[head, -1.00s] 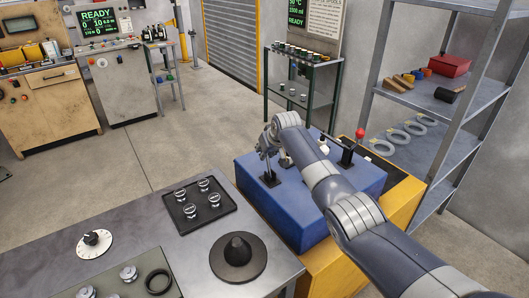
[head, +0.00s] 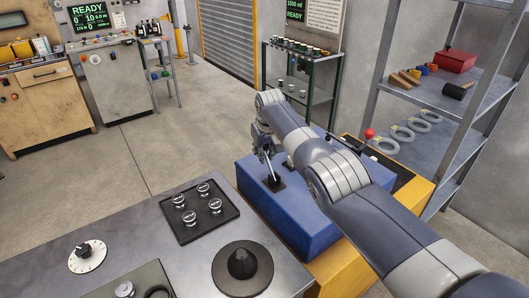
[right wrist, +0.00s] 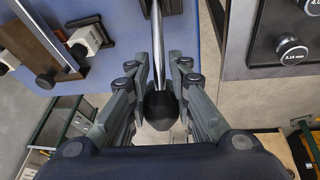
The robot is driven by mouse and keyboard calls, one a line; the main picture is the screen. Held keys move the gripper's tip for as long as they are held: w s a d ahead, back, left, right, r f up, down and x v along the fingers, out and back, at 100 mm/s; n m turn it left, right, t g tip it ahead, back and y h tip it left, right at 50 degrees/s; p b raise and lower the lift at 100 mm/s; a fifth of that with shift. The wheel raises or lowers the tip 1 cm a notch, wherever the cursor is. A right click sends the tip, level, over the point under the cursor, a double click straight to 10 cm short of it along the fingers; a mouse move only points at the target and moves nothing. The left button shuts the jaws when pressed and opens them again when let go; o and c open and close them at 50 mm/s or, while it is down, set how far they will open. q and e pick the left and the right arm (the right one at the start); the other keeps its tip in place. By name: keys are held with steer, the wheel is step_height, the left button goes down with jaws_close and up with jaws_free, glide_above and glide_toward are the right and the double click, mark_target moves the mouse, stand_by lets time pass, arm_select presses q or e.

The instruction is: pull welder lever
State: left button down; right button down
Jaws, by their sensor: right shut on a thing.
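The welder is a blue box (head: 310,222) on a yellow base. A thin metal lever (head: 270,169) rises from a black slot plate on its near left part. It leans to the left in the head view. My right gripper (head: 262,146) is at the lever's upper end. In the right wrist view, the shiny lever shaft (right wrist: 157,45) runs down to a black knob (right wrist: 162,106) between the two fingers, and the gripper (right wrist: 162,92) is shut on it. My right arm hides part of the box top. My left gripper is not in view.
A grey bench (head: 130,235) in front holds a black tray (head: 222,223) of round weights and a black cone (head: 243,263). A metal shelf (head: 440,112) stands close on the right. A red ball knob (head: 369,133) sticks up behind my forearm. Open floor lies left of the welder.

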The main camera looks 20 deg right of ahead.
steer(key=shift+s+f, duration=0.1)
steer(key=c, duration=1.3)
jaws_free()
steer(key=shift+w, duration=0.2)
steer(key=shift+s+a+r, duration=0.1)
steer(key=shift+s+r, duration=0.1)
steer(key=shift+r, duration=0.35)
steer(key=v, duration=1)
steer(key=shift+s+r, duration=0.2)
steer(key=shift+r, duration=0.15)
steer(key=shift+f, duration=0.1)
